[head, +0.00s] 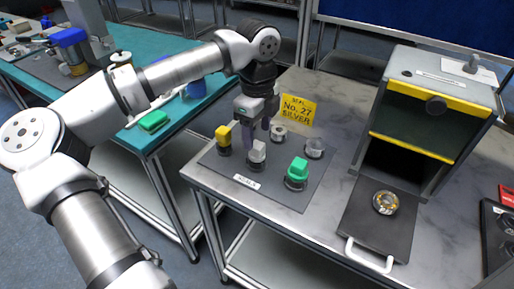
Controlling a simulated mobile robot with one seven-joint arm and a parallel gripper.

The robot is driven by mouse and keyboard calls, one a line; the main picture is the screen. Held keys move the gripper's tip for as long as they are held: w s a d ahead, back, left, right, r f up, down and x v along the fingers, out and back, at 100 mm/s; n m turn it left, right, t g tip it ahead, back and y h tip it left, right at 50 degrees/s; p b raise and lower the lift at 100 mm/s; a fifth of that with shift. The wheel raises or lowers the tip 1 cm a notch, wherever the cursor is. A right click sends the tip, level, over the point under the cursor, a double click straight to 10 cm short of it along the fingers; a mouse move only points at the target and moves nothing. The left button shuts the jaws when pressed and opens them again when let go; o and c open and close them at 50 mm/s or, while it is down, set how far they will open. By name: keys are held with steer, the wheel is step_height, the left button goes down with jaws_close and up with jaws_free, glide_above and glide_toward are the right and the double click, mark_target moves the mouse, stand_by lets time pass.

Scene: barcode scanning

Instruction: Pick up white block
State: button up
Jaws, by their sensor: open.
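The white block (257,150) stands upright in a round dark holder on the dark grey mat (247,183), near the middle of the table. My gripper (258,132) points down just above it, with its fingers apart near the block's top. I cannot tell whether the fingers are around the block or only above it. Part of the block's top is close behind the fingers.
A yellow block (223,136) stands to the left and a green block (298,169) to the right. Two metallic pieces (314,147) (278,133) sit behind. A grey box machine (431,110) with an extended tray stands right.

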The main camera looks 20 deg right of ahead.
mark_target(257, 144)
steer(key=shift+s+a+f+p, duration=0.15)
steer(key=shift+f+p, duration=0.95)
steer(key=shift+f, duration=1.5)
steer(key=c, duration=1.1)
steer(key=shift+r, duration=0.1)
